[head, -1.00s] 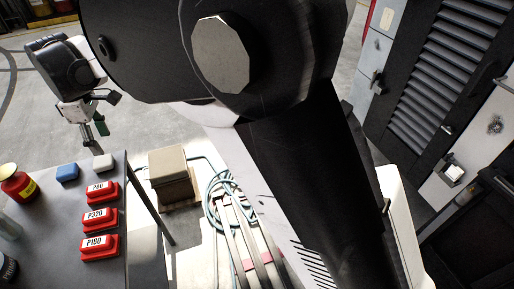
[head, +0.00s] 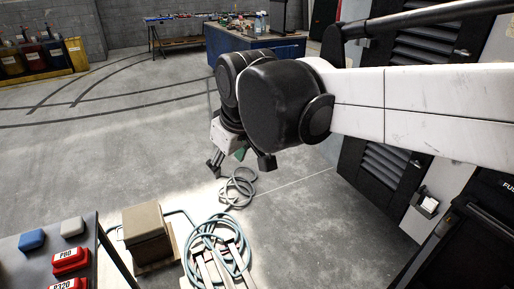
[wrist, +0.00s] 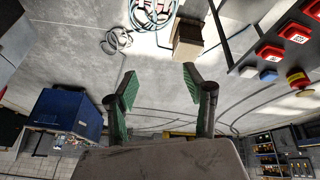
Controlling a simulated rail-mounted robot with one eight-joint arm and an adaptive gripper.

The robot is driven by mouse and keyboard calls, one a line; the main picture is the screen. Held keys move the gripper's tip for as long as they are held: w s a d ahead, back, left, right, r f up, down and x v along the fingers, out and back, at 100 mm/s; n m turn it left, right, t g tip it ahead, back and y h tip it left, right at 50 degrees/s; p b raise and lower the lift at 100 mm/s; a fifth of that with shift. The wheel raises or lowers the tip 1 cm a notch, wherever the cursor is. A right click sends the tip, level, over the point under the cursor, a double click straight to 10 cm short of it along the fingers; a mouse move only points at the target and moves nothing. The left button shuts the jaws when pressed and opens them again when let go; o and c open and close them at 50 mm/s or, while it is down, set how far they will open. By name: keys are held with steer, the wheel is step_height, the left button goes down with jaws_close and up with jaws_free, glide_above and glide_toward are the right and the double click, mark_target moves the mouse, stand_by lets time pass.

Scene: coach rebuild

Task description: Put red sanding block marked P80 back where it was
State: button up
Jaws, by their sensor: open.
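The red sanding block marked P80 (head: 70,259) lies on the dark table (head: 35,265) at the lower left of the head view. A red block marked P320 (head: 68,284) sits in front of it, partly cut off by the frame. In the wrist view the red block nearest the blue block seems to be P80 (wrist: 270,53); its label is too small to read. My gripper (head: 227,164) is over open floor, well right of the table and apart from the blocks. Its green-padded fingers (wrist: 159,74) are spread with nothing between them.
A blue block (head: 32,239) and a pale block (head: 72,227) lie behind P80. A cardboard box (head: 146,233), coiled hose (head: 218,246) and planks stand on the floor right of the table. A blue workbench (head: 255,50) is far back; dark louvred cabinets line the right.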

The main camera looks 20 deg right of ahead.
steer(key=s+d+f+m+t+h, duration=0.1)
steer(key=s+d+f+m, duration=0.5)
steer(key=s+d, duration=0.6)
steer(key=shift+d+t, duration=0.5)
steer(key=shift+t, duration=0.3)
